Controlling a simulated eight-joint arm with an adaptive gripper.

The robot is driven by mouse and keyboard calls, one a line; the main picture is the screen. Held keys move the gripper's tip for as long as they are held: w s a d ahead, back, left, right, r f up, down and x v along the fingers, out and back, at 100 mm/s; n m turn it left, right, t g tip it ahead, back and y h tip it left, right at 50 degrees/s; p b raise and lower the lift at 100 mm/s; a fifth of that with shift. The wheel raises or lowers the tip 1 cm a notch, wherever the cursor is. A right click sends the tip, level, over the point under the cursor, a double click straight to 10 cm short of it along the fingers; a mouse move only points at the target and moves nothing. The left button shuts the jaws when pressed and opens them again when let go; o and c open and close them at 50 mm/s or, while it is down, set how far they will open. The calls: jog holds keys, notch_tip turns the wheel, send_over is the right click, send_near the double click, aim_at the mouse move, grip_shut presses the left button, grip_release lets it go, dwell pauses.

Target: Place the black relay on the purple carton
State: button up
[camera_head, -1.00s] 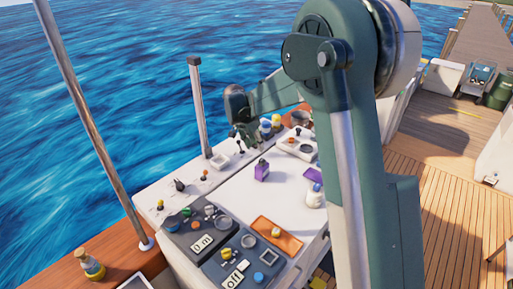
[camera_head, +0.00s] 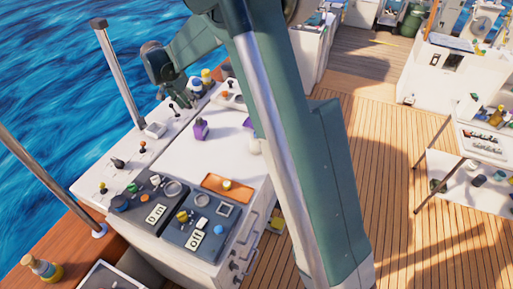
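The purple carton (camera_head: 201,131) stands on the white top of the console, toward its far end. A small darker patch shows at its top, too small to identify. I cannot make out the black relay for certain. My gripper (camera_head: 178,101) is small and dark in this view, hanging over the far left part of the console, left of and beyond the carton. It appears apart from the carton. Its fingers are too small to tell whether they are open or hold anything.
An orange tray (camera_head: 228,188) with a yellow item lies nearer on the console. Dark On and Off panels (camera_head: 200,230) fill the near end. Levers line the left edge. My arm hides the console's right side. A table (camera_head: 470,185) with several items stands at right.

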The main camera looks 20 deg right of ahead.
jog(key=s+d+r+n+y, duration=0.1)
jog(key=s+d+r, duration=0.2)
jog(key=s+r, duration=0.3)
jog(key=s+d+r+n+t, duration=0.1)
jog(key=s+d+r+n, duration=0.2)
jog(key=s, duration=0.6)
jog(key=s+d+r+y, duration=0.1)
jog(key=s+d+r, duration=0.3)
jog(key=s+r, duration=0.25)
jog(key=s+d+f+n+t, duration=0.1)
jog(key=s+d+f+n, duration=0.1)
jog(key=s, duration=1.2)
jog(key=s+d+f+n+t+y, duration=0.1)
jog(key=s+d+f+n+t, duration=0.1)
jog(key=s, duration=1.3)
jog(key=shift+s+d+n, duration=0.25)
jog(key=shift+d+n, duration=0.05)
jog(key=shift+n, duration=0.1)
notch_tip(320, 180, down, 9)
jog(key=b, duration=0.9)
jog(key=shift+r, duration=0.15)
